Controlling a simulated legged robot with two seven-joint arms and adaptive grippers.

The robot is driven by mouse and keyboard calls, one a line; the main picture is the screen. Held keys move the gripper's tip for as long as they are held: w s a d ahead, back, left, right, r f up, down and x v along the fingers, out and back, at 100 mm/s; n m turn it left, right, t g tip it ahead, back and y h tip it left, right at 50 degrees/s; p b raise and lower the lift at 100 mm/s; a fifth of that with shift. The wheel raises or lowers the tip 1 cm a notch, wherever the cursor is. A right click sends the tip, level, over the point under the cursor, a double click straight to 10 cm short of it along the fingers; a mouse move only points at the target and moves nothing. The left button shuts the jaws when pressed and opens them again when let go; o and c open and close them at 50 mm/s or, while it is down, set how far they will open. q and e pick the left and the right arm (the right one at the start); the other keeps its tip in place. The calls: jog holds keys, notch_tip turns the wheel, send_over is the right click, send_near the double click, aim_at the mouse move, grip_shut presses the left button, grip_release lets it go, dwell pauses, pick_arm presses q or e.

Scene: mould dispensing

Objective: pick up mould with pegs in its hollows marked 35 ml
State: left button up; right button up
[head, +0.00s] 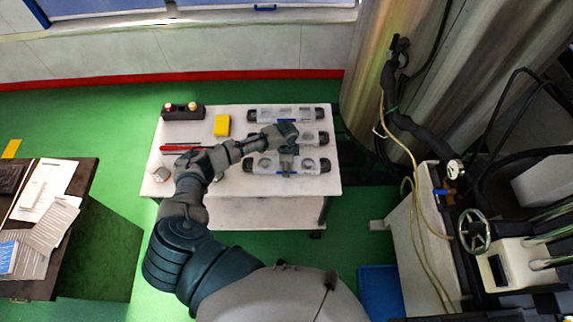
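My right gripper is not in view.
A black holder (183,112) with small round tops, a yellow block (221,125), a red stick (178,148) and a small pale round piece (162,174) are on the table's left half. A brown desk (88,190) with papers stands left. Machinery with a handwheel (474,231) stands right.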

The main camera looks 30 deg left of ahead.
pick_arm(q)
jog(key=shift+f, duration=0.15)
jog(key=shift+c, duration=0.3)
jog(key=shift+w, duration=0.1)
jog(key=c, duration=1.8)
